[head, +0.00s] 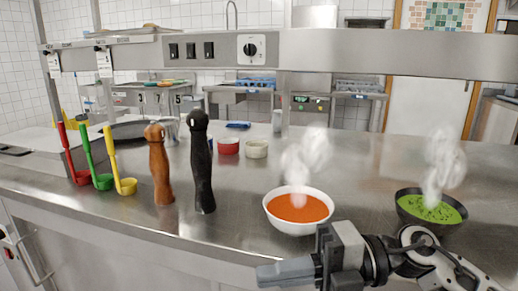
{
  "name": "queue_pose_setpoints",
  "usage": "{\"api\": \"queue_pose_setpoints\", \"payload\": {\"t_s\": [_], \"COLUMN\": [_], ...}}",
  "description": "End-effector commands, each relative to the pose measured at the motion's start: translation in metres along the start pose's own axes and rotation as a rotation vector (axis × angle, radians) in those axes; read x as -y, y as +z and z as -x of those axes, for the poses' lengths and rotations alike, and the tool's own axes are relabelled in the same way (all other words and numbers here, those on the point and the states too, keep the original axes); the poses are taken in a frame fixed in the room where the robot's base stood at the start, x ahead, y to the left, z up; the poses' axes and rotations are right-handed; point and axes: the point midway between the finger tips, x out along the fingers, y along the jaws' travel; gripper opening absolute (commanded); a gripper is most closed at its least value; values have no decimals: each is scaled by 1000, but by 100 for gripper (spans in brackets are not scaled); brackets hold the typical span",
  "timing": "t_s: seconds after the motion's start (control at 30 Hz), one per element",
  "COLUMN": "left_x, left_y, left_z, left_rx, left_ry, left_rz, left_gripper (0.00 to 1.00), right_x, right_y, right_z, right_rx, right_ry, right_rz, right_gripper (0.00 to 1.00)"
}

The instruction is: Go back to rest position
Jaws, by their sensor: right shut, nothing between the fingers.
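My right gripper (285,272) is at the bottom right of the head view, its arm coming in from the right edge. It points left, with its fingers closed together and nothing between them. It is in front of the counter's near edge, just below a white bowl of steaming orange soup (298,208). My left gripper is not in view.
The steel counter (245,222) also holds a dark bowl of green soup (428,209), a brown pepper mill (159,168), a black mill (202,170), and red, green and yellow ladles (124,186) at left. A steel shelf (350,52) spans above.

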Motion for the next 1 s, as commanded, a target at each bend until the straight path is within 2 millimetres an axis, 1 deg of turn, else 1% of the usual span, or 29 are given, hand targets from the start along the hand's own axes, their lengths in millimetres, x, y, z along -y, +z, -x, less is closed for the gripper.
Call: {"api": "queue_pose_setpoints", "payload": {"t_s": [0.03, 0.07, 0.1, 0.17, 0.2, 0.27, 0.3, 0.37, 0.4, 0.43, 0.47, 0.5, 0.57, 0.6, 0.7, 0.8, 0.83, 0.9, 1.0], "left_x": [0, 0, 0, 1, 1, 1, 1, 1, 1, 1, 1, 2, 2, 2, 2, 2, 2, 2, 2], "left_y": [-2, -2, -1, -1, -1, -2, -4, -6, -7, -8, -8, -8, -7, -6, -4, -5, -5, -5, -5], "left_z": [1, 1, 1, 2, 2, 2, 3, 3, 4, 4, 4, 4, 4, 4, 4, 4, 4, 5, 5], "left_rx": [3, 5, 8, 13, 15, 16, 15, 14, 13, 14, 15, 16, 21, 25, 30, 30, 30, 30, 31], "left_ry": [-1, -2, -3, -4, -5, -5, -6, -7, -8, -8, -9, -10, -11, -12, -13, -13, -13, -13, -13], "left_rz": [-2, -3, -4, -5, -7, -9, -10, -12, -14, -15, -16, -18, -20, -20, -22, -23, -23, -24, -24], "left_gripper": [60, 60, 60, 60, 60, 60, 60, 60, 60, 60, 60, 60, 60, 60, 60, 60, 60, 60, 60], "right_x": [-8, -12, -16, -14, -7, 11, 30, 64, 92, 114, 135, 161, 196, 216, 251, 271, 274, 279, 280], "right_y": [-1, 2, 7, 18, 25, 36, 42, 44, 41, 37, 30, 19, 0, -14, -45, -66, -70, -76, -77], "right_z": [-9, -10, -8, -1, 7, 22, 33, 49, 59, 66, 71, 77, 82, 84, 86, 85, 85, 84, 84], "right_rx": [45, 84, 145, 254, 336, 471, 569, 721, 824, 900, 969, 1052, 1157, 1214, 1316, 1372, 1381, 1393, 1396], "right_ry": [168, 260, 375, 531, 623, 740, 804, 876, 909, 926, 934, 937, 927, 915, 879, 850, 844, 835, 832], "right_rz": [-89, -140, -213, -336, -426, -575, -681, -849, -968, -1060, -1143, -1249, -1392, -1476, -1641, -1741, -1760, -1785, -1792], "right_gripper": [0, 0, 0, 0, 0, 0, 0, 0, 0, 0, 0, 0, 0, 0, 0, 0, 0, 0, 0]}}
